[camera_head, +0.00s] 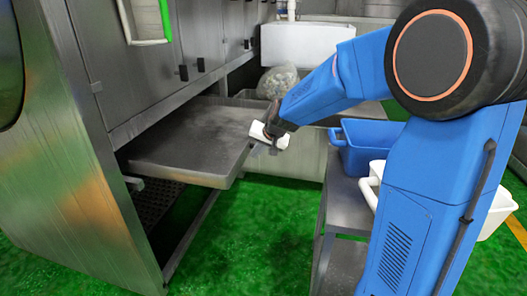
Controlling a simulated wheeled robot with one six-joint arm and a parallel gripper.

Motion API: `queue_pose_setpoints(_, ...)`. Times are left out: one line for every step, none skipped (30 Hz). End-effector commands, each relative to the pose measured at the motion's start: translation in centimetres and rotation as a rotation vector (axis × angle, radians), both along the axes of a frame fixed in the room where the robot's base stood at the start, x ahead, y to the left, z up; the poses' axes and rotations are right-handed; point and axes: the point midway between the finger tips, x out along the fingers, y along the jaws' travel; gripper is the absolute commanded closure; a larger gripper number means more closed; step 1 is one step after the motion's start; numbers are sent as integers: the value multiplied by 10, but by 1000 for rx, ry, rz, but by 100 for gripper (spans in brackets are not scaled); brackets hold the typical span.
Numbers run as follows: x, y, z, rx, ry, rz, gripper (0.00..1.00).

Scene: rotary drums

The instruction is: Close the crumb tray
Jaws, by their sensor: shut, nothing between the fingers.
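The crumb tray (190,138) is a flat grey metal tray. It sticks out to the right from a slot low in the large metal machine (60,130), so it is pulled open. My gripper (262,146) is at the end of my blue arm, by the tray's right edge near its far corner. The fingers are small and partly hidden by the white gripper body. The gripper is shut and holds nothing. I cannot tell whether it touches the tray's edge.
A metal cart (342,196) with a blue bin (362,150) and a white container (490,221) stands at the right. A grey tub (300,158) with a clear bag (277,82) stands behind the tray. Green floor (255,235) lies clear between tray and cart.

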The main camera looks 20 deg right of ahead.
Motion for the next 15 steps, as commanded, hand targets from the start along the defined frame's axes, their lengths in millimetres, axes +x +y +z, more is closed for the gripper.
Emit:
queue_pose_setpoints(3, 5, -1, 0, 2, 2, 100)
queue_pose_setpoints(4, 7, -1, 0, 2, 2, 100)
queue_pose_setpoints(6, 10, -1, -1, 2, 1, 100)
queue_pose_setpoints(7, 12, -1, 1, 2, 1, 100)
queue_pose_setpoints(7, 13, 0, 1, 2, 1, 100)
queue_pose_setpoints(8, 14, 0, 0, 1, 0, 100)
queue_pose_setpoints(9, 15, 0, 0, 1, 0, 100)
queue_pose_setpoints(9, 15, 0, 0, 1, 0, 100)
queue_pose_setpoints(9, 16, 0, 1, 1, 0, 100)
queue_pose_setpoints(9, 16, 0, 0, 2, -1, 100)
queue_pose_setpoints(9, 16, 0, 0, 2, -1, 100)
queue_pose_setpoints(9, 16, 0, 0, 2, -1, 100)
queue_pose_setpoints(9, 16, 0, 0, 2, -1, 100)
queue_pose_setpoints(9, 16, 0, 0, 2, -1, 100)
queue_pose_setpoints(9, 16, 0, 0, 2, -1, 100)
